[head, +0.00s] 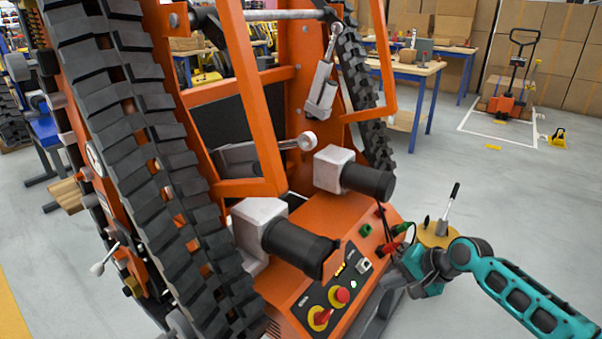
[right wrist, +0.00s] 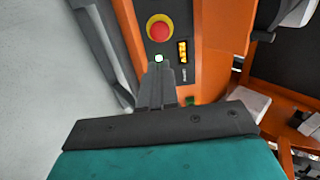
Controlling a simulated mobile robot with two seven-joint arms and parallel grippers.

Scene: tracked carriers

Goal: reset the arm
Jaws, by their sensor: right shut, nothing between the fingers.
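My right gripper (head: 394,276) is at the right edge of the orange carrier's control panel (head: 318,295). Its dark fingers (right wrist: 158,82) are shut with nothing between them. In the right wrist view they point at the panel, just below a white round button (right wrist: 159,58). Whether they touch it I cannot tell. A red emergency stop (right wrist: 160,28) on yellow lies beyond; it also shows in the head view (head: 342,295). My left gripper is not in view.
The orange tracked carrier stands upright close in front, with a black rubber track (head: 150,150) and black motors (head: 300,247). A lever on a round tan top (head: 437,236) stands near my right forearm. Workbenches (head: 412,70) and a pallet jack (head: 507,98) are behind. Open floor lies right.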

